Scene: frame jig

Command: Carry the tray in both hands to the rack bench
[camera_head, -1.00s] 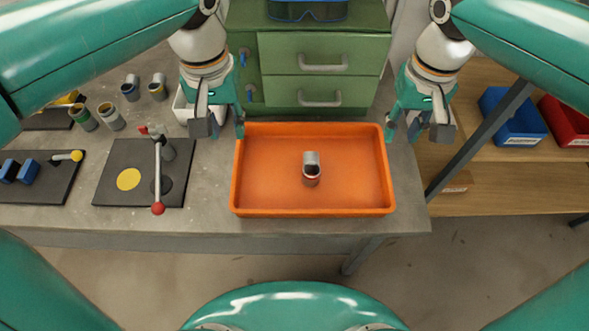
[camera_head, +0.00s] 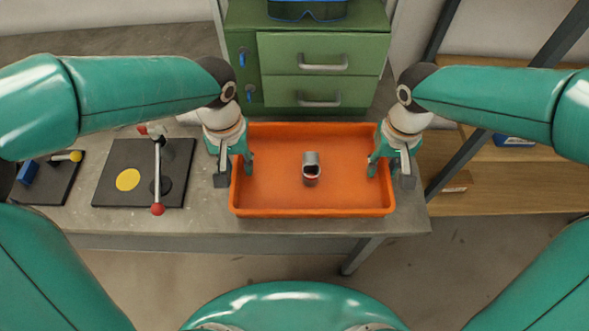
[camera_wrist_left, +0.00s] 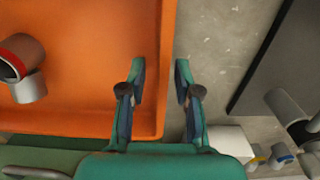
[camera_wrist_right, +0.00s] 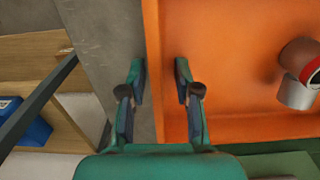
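The orange tray (camera_head: 310,212) sits on the grey worktop, with a small metal cylinder part (camera_head: 311,163) in its middle. My left gripper (camera_head: 236,174) is open at the tray's left wall. In the left wrist view its fingers (camera_wrist_left: 160,82) are apart, with the tray wall between them. My right gripper (camera_head: 390,175) is open at the right wall. In the right wrist view its fingers (camera_wrist_right: 160,82) are also apart on either side of the wall. Whether any finger touches the wall cannot be told.
A black mat (camera_head: 110,188) with a red-knobbed lever and yellow disc lies left of the tray. A green drawer cabinet (camera_head: 318,80) stands behind. Right of the worktop is a rack with wooden shelves (camera_head: 500,198) and a dark slanting post (camera_head: 470,150).

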